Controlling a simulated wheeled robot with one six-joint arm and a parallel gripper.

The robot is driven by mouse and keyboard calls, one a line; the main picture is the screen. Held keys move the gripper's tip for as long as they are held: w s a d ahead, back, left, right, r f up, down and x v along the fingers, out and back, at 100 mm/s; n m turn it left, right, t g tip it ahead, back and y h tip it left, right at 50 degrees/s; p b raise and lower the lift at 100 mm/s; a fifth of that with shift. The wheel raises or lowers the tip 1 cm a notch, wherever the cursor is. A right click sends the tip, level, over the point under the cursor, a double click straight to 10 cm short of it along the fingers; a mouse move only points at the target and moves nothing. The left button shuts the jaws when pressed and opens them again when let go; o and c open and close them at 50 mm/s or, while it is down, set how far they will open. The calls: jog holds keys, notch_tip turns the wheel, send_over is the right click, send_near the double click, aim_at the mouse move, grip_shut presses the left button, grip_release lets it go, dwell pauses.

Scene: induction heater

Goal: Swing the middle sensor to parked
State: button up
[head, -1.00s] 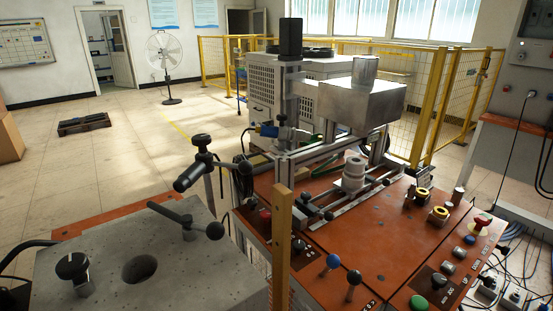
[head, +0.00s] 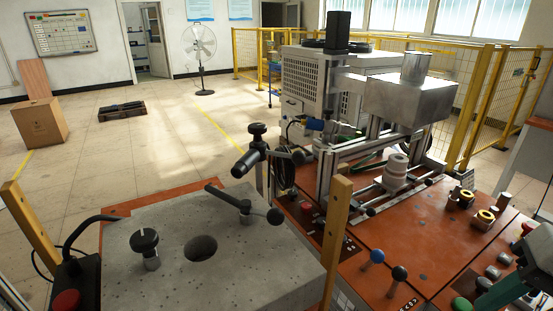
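A black cylindrical sensor (head: 250,157) sits on a clamp on an upright post, left of the press frame; I take it as the middle sensor, but cannot be sure. It is tilted, its thick end pointing down and left. A black lever with a ball knob (head: 243,203) is in front of it, over the grey plate. A grey, dark and teal piece (head: 515,287) at the lower right edge looks like the end of my arm with my gripper. It is cut off by the frame, far right of the sensor, and its fingers cannot be made out.
The grey plate (head: 120,250) has a round hole and a black knob (head: 144,242). Wooden posts (head: 335,245) stand at its sides. The orange panel (head: 420,250) carries blue and black ball levers and several buttons. A metal box (head: 408,100) tops the press frame.

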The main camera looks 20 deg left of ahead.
jog(key=w+a+r+m+y, duration=0.2)
jog(key=w+a+m+y, duration=0.15)
jog(key=a, duration=0.35)
jog(key=w+a+r+m+y, duration=0.1)
jog(key=w+a+m+y, duration=0.2)
jog(key=a, duration=0.4)
jog(key=m+t+y, duration=0.2)
jog(key=m+y, duration=0.5)
jog(key=m, duration=0.2)
send_near(299, 155)
jog(key=w+a+f, duration=0.1)
jog(key=a+f, duration=0.1)
jog(key=shift+y, duration=0.25)
jog(key=a, duration=0.5)
jog(key=w+a, duration=0.1)
jog(key=a, duration=0.2)
jog(key=shift+w+a+r, duration=0.1)
jog(key=shift+w+r, duration=0.05)
jog(key=shift+r, duration=0.05)
grip_shut()
